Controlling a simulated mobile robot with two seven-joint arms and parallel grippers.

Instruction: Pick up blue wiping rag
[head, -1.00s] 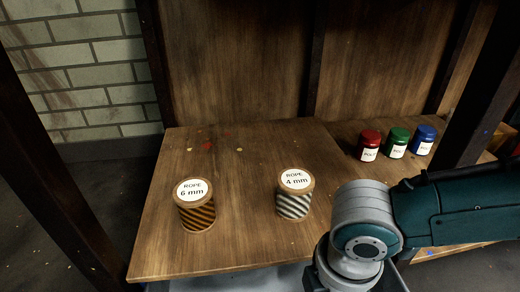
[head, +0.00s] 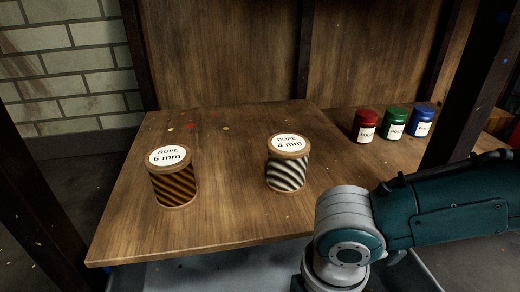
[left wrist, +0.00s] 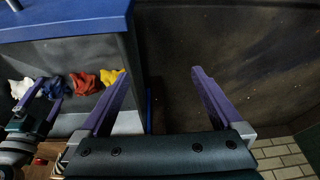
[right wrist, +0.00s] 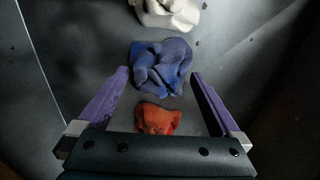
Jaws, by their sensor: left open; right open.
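The blue wiping rag (right wrist: 163,66) lies crumpled on a dark grey surface in the right wrist view. My right gripper (right wrist: 160,76) is open and empty, its purple fingertips to either side of the rag's near part. In the left wrist view the blue rag (left wrist: 54,87) lies inside a grey unit, with my right gripper's fingers (left wrist: 48,92) reaching in around it. My left gripper (left wrist: 158,71) is open and empty beside this unit, over dark floor. Neither gripper shows in the head view.
A red rag (right wrist: 157,118) lies on the near side of the blue one, a white rag (right wrist: 166,12) beyond. A yellow rag (left wrist: 111,77) lies past the red. The unit has a blue top (left wrist: 60,18). Rope spools (head: 174,178) and paint jars (head: 365,126) stand on a wooden shelf.

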